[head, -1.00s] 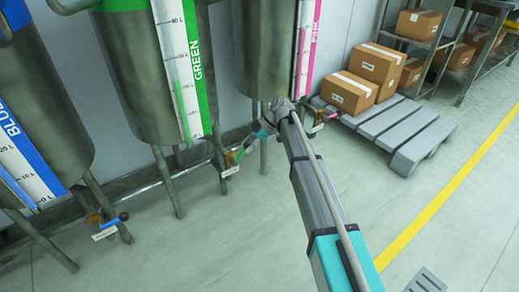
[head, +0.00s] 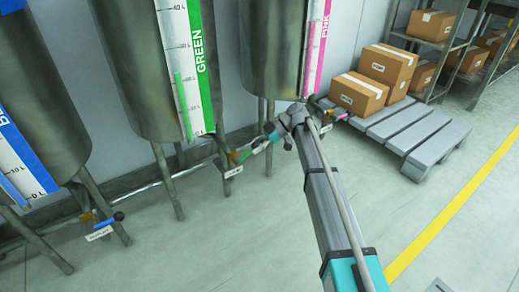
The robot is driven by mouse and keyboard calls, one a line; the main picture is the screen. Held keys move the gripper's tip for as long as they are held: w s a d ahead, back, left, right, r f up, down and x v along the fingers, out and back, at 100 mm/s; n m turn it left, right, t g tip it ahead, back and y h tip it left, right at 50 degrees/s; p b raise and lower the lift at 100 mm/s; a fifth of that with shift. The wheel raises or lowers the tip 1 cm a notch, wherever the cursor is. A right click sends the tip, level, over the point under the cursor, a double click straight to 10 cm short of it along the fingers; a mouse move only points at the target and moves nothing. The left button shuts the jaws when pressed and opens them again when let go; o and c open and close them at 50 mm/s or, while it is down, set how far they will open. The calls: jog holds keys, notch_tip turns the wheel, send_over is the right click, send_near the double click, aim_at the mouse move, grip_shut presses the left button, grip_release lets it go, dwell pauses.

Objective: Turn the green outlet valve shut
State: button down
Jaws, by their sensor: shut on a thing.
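The green tank (head: 145,70) carries a white level scale (head: 184,65) with a green strip. Its outlet valve (head: 232,158) sits low at the front, with a white tag (head: 233,172) below it. The green valve handle (head: 246,153) points right and slightly up in the picture, towards my arm. My gripper (head: 262,145) is at the handle's outer end, shut on it. The fingers are small in the head view, and part of the handle is hidden by them.
The blue tank's valve with a blue handle (head: 110,220) is at the lower left. The pink tank's valve handle (head: 340,116) is just right of my arm. A grey pallet (head: 430,145) with boxes (head: 357,92) stands at the right. The front floor is clear.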

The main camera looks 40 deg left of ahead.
jog(key=shift+s, duration=0.1)
jog(key=shift+c, duration=1.5)
grip_release()
jog(key=shift+s, duration=0.1)
